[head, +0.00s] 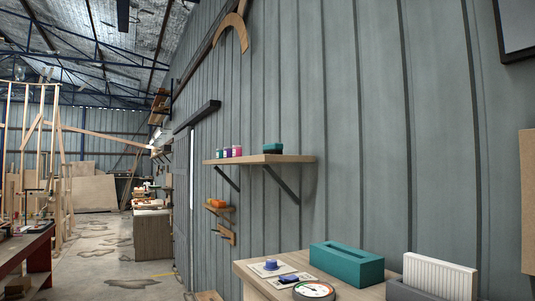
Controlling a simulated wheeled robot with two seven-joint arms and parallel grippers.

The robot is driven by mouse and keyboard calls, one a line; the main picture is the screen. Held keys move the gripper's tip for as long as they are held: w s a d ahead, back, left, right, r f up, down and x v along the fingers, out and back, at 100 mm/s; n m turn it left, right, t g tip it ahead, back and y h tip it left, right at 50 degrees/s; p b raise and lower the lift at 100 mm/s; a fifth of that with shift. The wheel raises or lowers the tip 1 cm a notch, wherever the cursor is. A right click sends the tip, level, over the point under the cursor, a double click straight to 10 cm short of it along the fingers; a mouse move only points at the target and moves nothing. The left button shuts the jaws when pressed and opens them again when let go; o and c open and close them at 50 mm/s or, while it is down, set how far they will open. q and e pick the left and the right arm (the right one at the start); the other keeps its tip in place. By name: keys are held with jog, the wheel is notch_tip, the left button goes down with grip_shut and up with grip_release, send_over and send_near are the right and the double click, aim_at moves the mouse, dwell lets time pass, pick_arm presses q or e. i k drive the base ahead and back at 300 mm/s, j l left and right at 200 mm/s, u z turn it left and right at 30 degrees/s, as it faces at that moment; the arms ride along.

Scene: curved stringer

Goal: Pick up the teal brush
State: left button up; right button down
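I cannot make out a teal brush for certain. A small teal item (273,148) sits on the wooden wall shelf (294,158), near its right part; it is too small to tell what it is. A larger teal block-shaped box (346,264) with a long recess in its top stands on the wooden bench top (248,268) at the lower right. Neither of my grippers is in view.
Several small pink, purple and teal jars (232,151) stand on the shelf's left part. The bench also holds a blue-knobbed item (270,265), a round dial (314,290) and a white ribbed block (440,277). Open concrete floor (110,262) runs along the left.

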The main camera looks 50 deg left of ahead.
aim_at(275, 148)
jog(key=u, duration=1.65)
jog(key=i+j+z, duration=0.1)
jog(key=z, duration=0.4)
jog(key=j+z, duration=0.45)
jog(key=i+j+z, duration=0.1)
jog(key=j+z, duration=0.2)
jog(key=j, duration=0.65)
jog(key=j+z, duration=0.35)
jog(key=j, duration=1.25)
jog(key=k+j, duration=0.1)
jog(key=j, duration=0.5)
jog(key=k+j, duration=0.1)
jog(key=j, duration=0.55)
